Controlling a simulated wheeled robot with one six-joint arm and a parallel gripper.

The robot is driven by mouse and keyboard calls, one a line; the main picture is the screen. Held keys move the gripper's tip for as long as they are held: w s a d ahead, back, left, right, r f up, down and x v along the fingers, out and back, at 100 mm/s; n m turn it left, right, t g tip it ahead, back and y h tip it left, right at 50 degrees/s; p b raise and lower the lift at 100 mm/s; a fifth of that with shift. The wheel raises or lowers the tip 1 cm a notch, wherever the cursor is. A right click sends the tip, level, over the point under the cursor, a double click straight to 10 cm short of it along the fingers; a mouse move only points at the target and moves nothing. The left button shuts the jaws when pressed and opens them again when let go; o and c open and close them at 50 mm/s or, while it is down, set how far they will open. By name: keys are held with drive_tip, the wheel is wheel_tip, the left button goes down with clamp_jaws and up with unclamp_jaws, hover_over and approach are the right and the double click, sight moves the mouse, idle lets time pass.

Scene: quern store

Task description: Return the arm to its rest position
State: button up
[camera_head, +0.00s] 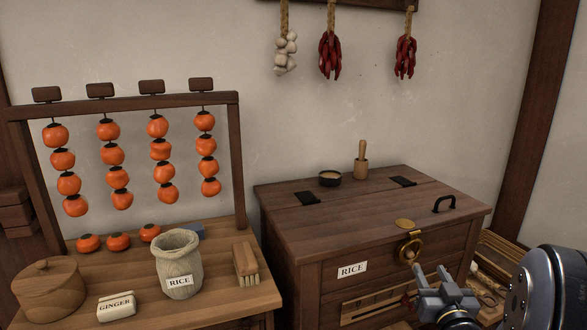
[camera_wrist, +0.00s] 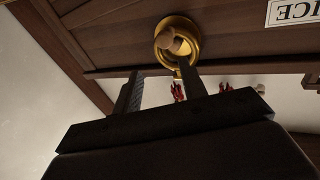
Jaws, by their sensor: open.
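My gripper (camera_head: 432,276) is at the lower right of the head view, in front of the wooden rice chest (camera_head: 300,238) and below its brass ring (camera_head: 410,249). In the wrist view my gripper (camera_wrist: 160,74) shows two dark fingers spread apart, with nothing visible between them. The brass ring (camera_wrist: 160,42) lies just beyond the fingertips there. One fingertip overlaps the ring's lower edge in that picture; I cannot tell whether they touch. The chest lid looks shut, with a brass hasp (camera_head: 404,223) at its front edge.
A pestle (camera_head: 361,160) and a small dark bowl (camera_head: 330,178) stand on the chest. On the left table are a rice sack (camera_head: 178,263), a brush (camera_head: 245,263), a ginger box (camera_head: 117,305) and a round lidded box (camera_head: 48,290). A persimmon rack (camera_head: 140,102) stands behind them.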

drive_tip(key=s+p, duration=0.2)
drive_tip(key=s, duration=0.4)
drive_tip(key=shift+r+g, duration=0.3)
drive_tip(key=shift+g, duration=0.1)
drive_tip(key=shift+s, duration=0.1)
